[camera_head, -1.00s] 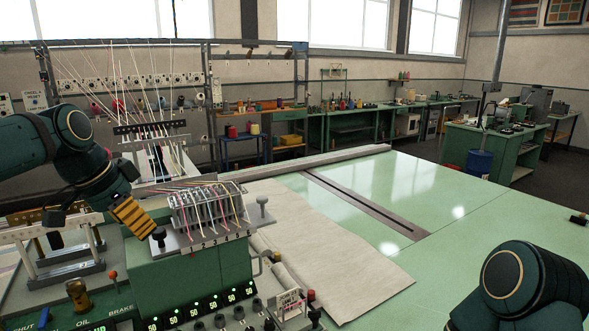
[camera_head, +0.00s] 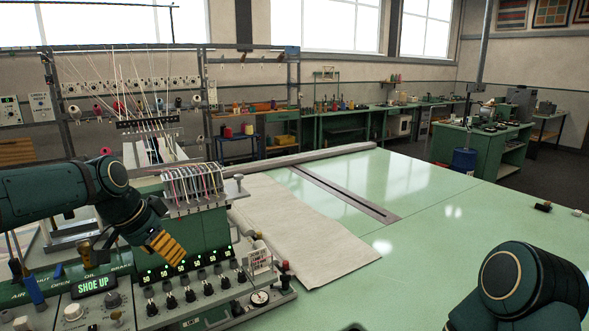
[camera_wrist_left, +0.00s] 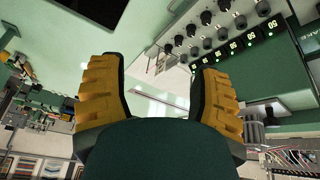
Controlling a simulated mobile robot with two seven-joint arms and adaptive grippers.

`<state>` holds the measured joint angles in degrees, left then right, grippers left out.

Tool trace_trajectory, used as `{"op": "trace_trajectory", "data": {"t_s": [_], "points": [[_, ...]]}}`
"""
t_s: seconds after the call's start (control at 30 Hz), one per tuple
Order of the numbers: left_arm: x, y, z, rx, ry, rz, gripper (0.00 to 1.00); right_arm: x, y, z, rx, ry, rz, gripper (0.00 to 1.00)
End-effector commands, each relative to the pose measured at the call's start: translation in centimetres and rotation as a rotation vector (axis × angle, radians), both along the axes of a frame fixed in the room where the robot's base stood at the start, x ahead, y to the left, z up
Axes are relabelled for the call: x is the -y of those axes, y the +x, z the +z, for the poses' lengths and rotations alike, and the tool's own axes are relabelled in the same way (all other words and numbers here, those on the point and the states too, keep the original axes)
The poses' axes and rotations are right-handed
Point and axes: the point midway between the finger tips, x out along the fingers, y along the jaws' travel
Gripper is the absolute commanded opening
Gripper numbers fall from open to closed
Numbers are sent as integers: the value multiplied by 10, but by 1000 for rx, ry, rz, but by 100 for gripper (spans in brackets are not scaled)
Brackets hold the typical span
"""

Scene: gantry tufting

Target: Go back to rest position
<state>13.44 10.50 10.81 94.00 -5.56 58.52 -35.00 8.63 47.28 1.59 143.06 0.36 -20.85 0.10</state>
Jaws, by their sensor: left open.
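My left gripper (camera_head: 170,250), with yellow ribbed fingers, hangs in front of the green machine head, above the control panel (camera_head: 185,300). In the left wrist view its two fingers (camera_wrist_left: 158,85) are spread apart with nothing between them. The yarn-guide block (camera_head: 195,187) with its coloured strands stands behind the gripper, apart from it. My right arm shows only as a dark green link at the lower right; its gripper is out of the picture.
Knobs and green displays (camera_head: 185,272) fill the panel under my left gripper. A pale cloth (camera_head: 310,235) lies on the wide green table (camera_head: 430,250), whose right part is mostly clear. A yarn rack (camera_head: 140,85) stands behind.

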Motion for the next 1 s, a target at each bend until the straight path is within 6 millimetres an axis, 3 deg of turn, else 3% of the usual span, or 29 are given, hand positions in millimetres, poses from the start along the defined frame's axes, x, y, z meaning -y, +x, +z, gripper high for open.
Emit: {"op": "trace_trajectory", "data": {"t_s": [0.03,0.27,0.47,0.6,0.7,0.8,1.0], "points": [[10,5,-40,-28,-20,19,64,-1,1,-8,1,1,2,0],[61,5,-189,-107,-113,156,64,-2,0,-26,-2,-2,5,0],[106,-36,-314,-190,-178,304,64,-3,-1,-44,-7,-4,6,0],[133,-86,-391,-253,-207,419,64,-4,-2,-57,-9,-4,8,0],[147,-125,-431,-290,-219,499,64,-4,-2,-65,-11,-6,8,0],[154,-158,-457,-315,-224,564,64,-4,-3,-70,-12,-7,9,0],[159,-188,-475,-332,-225,629,64,-5,-3,-74,-12,-7,10,0]]}}
